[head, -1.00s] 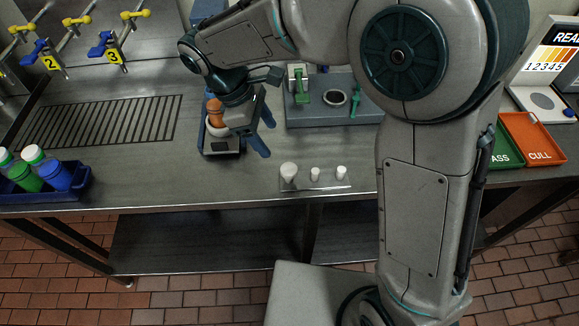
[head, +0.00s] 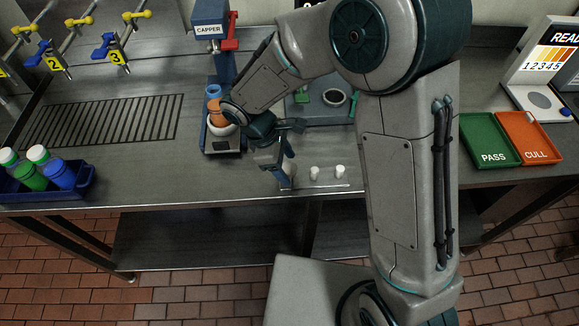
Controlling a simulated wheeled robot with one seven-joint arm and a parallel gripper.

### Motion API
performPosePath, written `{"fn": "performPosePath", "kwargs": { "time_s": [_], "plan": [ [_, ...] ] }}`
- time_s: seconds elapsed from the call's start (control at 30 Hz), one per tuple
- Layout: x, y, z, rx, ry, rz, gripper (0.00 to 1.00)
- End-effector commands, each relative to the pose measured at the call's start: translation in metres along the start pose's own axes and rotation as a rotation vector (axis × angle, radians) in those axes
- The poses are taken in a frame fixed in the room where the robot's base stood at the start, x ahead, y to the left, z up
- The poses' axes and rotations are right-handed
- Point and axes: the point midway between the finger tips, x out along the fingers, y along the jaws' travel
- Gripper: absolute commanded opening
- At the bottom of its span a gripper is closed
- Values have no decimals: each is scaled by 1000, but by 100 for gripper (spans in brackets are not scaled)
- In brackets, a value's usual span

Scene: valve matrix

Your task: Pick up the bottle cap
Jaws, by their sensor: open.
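Three small white cap-like pieces stand in a row on a flat plate (head: 330,184) near the front edge of the bench. The middle piece (head: 314,173) and the right piece (head: 340,172) show clearly. The larger left piece is mostly hidden behind my fingers. Which of them is the bottle cap I cannot tell for sure. My gripper (head: 284,178) is open and points down at the left end of the plate. Its blue fingers are at the left piece; whether they touch it is unclear.
A blue capper (head: 211,40) with an orange piece (head: 215,106) stands left of my arm. A blue crate (head: 80,187) of bottles is at the left. Green PASS (head: 490,140) and orange CULL (head: 530,138) trays are at the right. Bare bench lies left of the plate.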

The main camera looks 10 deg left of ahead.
Motion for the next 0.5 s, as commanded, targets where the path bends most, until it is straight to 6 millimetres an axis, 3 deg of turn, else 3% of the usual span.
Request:
{"fn": "performPosePath", "kwargs": {
  "time_s": [0.1,0.27,0.5],
  "plan": [
    [0,0,0,0,0,0,63],
    [0,0,0,0,0,0,18],
    [0,0,0,0,0,0,15]
  ]
}}
